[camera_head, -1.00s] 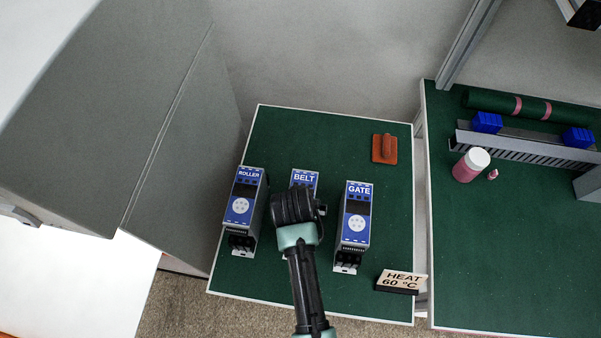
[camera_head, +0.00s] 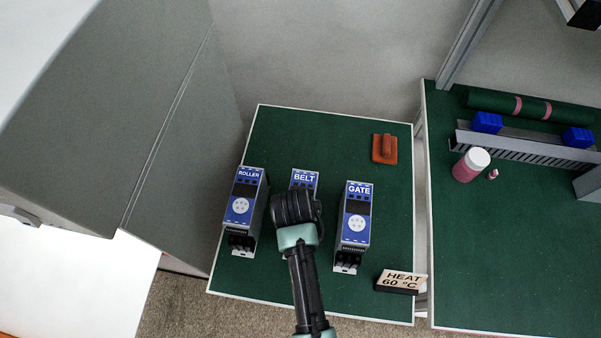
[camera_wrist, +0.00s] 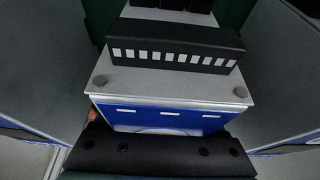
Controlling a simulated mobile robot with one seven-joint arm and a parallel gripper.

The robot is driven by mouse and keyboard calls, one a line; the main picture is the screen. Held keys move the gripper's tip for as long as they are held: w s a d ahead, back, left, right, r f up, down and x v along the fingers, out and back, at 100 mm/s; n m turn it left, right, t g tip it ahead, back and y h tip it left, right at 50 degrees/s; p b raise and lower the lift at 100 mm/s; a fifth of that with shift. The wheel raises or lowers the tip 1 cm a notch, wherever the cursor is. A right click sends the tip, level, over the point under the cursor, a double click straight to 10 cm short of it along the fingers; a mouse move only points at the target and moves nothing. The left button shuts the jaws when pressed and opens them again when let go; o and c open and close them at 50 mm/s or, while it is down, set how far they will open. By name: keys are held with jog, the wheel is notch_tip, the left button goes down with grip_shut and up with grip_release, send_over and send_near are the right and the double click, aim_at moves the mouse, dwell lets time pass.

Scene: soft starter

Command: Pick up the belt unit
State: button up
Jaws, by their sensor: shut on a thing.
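The belt unit (camera_head: 304,179) is a blue and grey box labelled BELT, between the two other units on the green table. My arm covers most of it in the head view, and only its labelled top end shows. In the wrist view its blue face and grey terminal end (camera_wrist: 170,85) fill the middle, close to the camera. My gripper (camera_head: 295,206) is over the unit and shut on it. The fingertips are hidden in the head view. I cannot tell whether the unit is clear of the table.
The roller unit (camera_head: 240,208) stands to the left and the gate unit (camera_head: 356,222) to the right, each a small gap away. An orange block (camera_head: 384,149) lies at back right. A grey cabinet (camera_head: 165,130) borders the left.

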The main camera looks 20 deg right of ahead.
grip_shut()
jog(key=shift+r, duration=0.15)
